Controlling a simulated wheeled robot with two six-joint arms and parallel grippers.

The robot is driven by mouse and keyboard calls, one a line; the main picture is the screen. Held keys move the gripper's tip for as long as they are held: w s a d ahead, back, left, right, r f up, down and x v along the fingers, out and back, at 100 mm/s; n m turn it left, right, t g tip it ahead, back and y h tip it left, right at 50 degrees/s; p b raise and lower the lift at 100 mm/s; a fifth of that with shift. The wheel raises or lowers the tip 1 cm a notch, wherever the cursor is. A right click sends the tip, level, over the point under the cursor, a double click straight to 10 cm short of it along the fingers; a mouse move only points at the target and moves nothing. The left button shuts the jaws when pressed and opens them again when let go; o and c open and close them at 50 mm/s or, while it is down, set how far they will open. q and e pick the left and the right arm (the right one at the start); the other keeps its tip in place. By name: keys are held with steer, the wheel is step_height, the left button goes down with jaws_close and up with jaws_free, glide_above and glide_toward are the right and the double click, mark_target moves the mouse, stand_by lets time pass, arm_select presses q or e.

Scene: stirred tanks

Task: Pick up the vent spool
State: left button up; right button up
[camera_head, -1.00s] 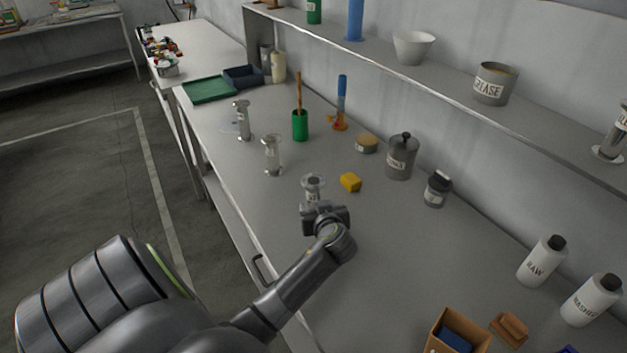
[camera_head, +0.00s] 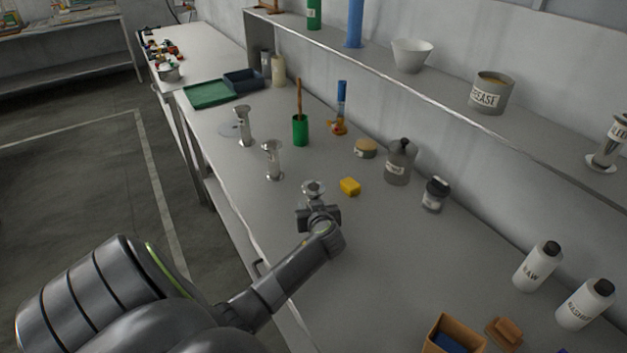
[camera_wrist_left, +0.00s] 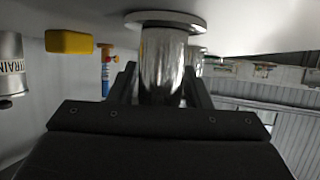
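Several flanged metal spools are in view, and I cannot read which is the vent spool. The nearest spool (camera_head: 313,188) stands upright on the bench at my left gripper (camera_head: 316,212). In the left wrist view this shiny spool (camera_wrist_left: 163,65) fills the space between the two fingers of my left gripper (camera_wrist_left: 161,78), one on each side. Whether the fingers touch it is not clear. Two similar spools stand farther back, a middle spool (camera_head: 273,160) and a far spool (camera_head: 243,126). Another labelled spool (camera_head: 609,145) is on the shelf. My right gripper is not in view.
A yellow block (camera_head: 350,187) lies just right of the nearest spool. A grey lidded pot (camera_head: 398,163), a small jar (camera_head: 434,195) and a green cup (camera_head: 300,130) stand behind. White bottles (camera_head: 537,267) and an orange-brown box (camera_head: 455,335) are at the right front. The bench centre is clear.

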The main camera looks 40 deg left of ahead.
arm_select(q)
steer(key=c, duration=0.8)
